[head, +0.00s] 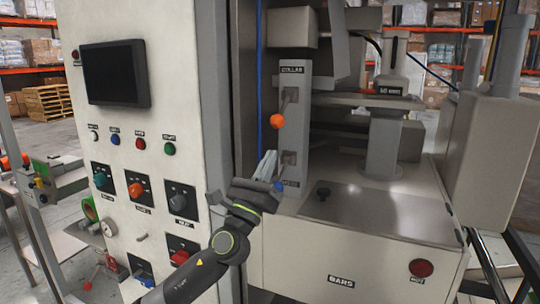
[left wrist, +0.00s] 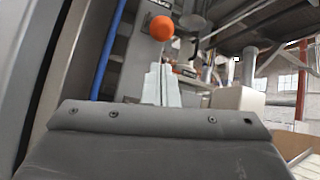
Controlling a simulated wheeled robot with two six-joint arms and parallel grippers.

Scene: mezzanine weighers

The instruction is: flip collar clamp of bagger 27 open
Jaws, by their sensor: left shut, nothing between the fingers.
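The collar clamp is a lever with an orange ball knob (head: 277,120) on a grey upright plate (head: 318,108), under a label reading COLLAR (head: 292,70). The knob hangs below and left of the lever's pivot. My left gripper (head: 266,163) is shut and empty, its fingers pointing up, a little below the knob and apart from it. In the left wrist view the orange knob (left wrist: 161,28) stands just beyond the tips of the shut fingers (left wrist: 160,84). My right gripper is not in view.
A second lever with a blue knob (head: 280,186) sits lower on the plate, close beside my left gripper. A white control cabinet (head: 160,45) with a dark screen, buttons and dials stands to the left. A steel lid (head: 370,212) and BARS panel (head: 340,281) lie to the right.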

